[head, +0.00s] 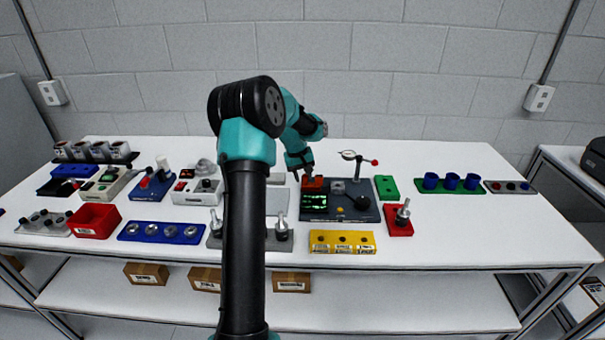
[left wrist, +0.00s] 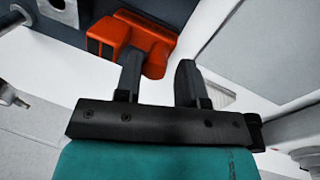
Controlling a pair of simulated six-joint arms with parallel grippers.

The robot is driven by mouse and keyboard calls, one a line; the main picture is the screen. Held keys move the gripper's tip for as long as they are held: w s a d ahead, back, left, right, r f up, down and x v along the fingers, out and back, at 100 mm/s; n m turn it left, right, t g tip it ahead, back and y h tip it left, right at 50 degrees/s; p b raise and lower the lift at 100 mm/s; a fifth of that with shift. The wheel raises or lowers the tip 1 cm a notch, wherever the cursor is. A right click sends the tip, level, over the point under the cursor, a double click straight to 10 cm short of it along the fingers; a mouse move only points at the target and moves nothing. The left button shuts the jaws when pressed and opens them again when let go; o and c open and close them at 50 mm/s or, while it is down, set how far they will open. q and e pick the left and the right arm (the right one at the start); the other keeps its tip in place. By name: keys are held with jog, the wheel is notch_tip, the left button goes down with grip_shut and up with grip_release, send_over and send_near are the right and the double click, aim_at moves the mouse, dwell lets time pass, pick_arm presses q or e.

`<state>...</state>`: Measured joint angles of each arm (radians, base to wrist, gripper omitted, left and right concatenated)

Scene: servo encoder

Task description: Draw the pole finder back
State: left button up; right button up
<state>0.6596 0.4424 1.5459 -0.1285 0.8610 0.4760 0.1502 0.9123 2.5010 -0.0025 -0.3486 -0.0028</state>
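The pole finder appears to be the orange-red block with a rounded knob (head: 313,184) at the back left of a dark fixture board (head: 370,215). In the left wrist view the orange block (left wrist: 108,36) shows at the top, with its knob beside the fingers. My left gripper (head: 304,178) is over this block in the head view. In the left wrist view its two fingers (left wrist: 160,72) stand apart, and the knob's end shows between their tips. A narrow gap seems to show at the right finger; I cannot tell whether the left finger touches. My right gripper is out of view.
The board also carries a green lit panel (head: 314,201) and a black knob (head: 362,202). A dial on a stand (head: 348,155) is behind it. A yellow block (head: 342,242) lies in front, a red base (head: 398,222) at right.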

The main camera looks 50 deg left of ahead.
pick_arm(q)
jog(key=shift+r, duration=0.1)
notch_tip(320, 180, up, 17)
jog(key=s+a, duration=0.1)
jog(key=s, duration=0.2)
jog(key=shift+a, duration=0.3)
dwell(0.3)
